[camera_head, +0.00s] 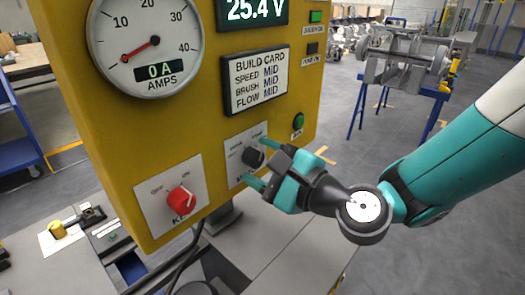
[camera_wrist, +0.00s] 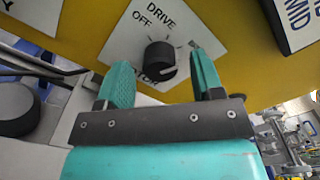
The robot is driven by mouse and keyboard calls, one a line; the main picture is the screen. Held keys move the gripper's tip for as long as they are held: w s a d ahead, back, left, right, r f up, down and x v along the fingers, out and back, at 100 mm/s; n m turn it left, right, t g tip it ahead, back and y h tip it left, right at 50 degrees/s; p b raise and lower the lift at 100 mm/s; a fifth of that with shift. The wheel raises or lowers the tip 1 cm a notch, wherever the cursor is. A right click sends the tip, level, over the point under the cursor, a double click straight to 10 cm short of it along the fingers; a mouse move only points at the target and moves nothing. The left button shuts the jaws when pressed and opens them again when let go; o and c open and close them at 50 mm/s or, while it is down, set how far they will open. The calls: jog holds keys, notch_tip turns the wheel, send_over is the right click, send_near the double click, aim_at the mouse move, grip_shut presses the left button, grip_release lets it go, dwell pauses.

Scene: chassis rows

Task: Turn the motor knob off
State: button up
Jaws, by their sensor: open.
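The motor knob (camera_head: 253,158) is a dark round knob on a white plate on the yellow panel. In the wrist view the motor knob (camera_wrist: 160,56) sits on its plate (camera_wrist: 128,38) with "OFF" and "DRIVE" readable and the lower label partly hidden. I cannot clearly tell which mark the knob points at. My gripper (camera_head: 259,162) has teal fingers and is open in front of the plate. In the wrist view my gripper (camera_wrist: 160,64) has one finger on each side of the knob, with visible gaps to it.
A red key knob (camera_head: 180,200) is left of the motor plate. Above are an amps gauge (camera_head: 145,45) reading 0 A, a build card (camera_head: 256,80) and a 25.4 V display (camera_head: 252,10). A green button (camera_head: 298,121) is at upper right.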

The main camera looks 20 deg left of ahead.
jog(key=shift+w+a, duration=0.1)
jog(key=shift+a, duration=0.1)
jog(key=shift+c, duration=0.4)
jog(key=c, duration=0.9)
jog(key=shift+o, duration=0.2)
